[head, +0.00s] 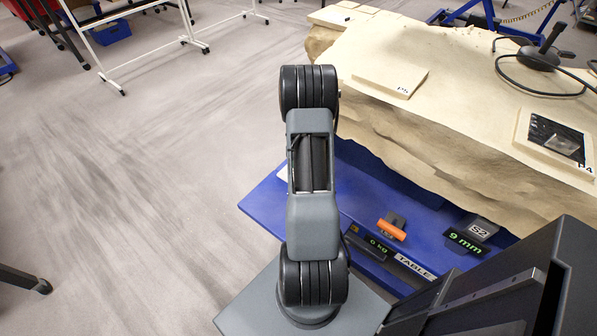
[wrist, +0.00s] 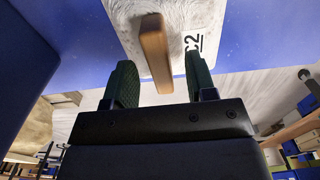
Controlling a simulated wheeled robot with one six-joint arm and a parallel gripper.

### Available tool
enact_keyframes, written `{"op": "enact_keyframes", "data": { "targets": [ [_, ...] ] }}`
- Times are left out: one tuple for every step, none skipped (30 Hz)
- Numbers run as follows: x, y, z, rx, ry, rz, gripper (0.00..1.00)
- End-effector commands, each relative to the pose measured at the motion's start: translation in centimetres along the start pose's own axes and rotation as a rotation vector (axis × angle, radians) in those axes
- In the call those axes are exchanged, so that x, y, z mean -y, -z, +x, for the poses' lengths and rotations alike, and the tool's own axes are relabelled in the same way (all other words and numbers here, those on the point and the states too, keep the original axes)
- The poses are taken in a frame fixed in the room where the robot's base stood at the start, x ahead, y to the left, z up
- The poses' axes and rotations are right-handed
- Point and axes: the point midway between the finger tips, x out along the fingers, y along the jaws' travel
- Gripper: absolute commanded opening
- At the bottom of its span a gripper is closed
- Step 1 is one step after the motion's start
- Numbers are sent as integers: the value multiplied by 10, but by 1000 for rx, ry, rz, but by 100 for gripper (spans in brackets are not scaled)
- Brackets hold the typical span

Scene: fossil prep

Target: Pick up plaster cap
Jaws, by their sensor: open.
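The plaster cap (wrist: 212,18) shows in the wrist view as a whitish, rough slab marked "C2", its top cut off by the frame. A wooden bar (wrist: 155,48) stands out from its face like a handle. My gripper (wrist: 160,60) is open, with one dark green finger to each side of the bar. The bar appears between the fingers with a gap on both sides. I cannot tell how deep it sits between them. The right finger overlaps the edge of the marking.
A blue surface (wrist: 75,35) lies around the cap in the wrist view. In the head view, a large tan block (head: 440,130) carries a slab marked "P5" (head: 390,82) and a dark panel (head: 556,138). A blue table (head: 262,208) stands below. Open floor lies left.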

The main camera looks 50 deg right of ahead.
Motion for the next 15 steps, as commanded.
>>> {"op": "enact_keyframes", "data": {
  "targets": [
    [0, 0, 7, 2, 2, 0, 51],
    [0, 0, 10, 1, 1, 0, 51],
    [0, 0, 13, 0, 1, 0, 51],
    [0, 0, 15, 0, 0, 0, 51],
    [0, 0, 17, 0, 0, 0, 51],
    [0, 0, 18, 0, 0, 0, 51],
    [0, 0, 19, 0, 0, 0, 51],
    [0, 0, 19, -1, -1, 0, 51],
    [0, 0, 19, -1, -1, 0, 51],
    [0, 0, 19, -1, -1, 0, 51],
    [0, 0, 19, -1, -1, 0, 51],
    [0, 0, 19, -1, -1, 0, 51],
    [0, 0, 19, -1, -1, 0, 51],
    [0, 0, 19, -1, -1, 0, 50],
    [0, 0, 19, -1, -1, 0, 46]
  ]
}}
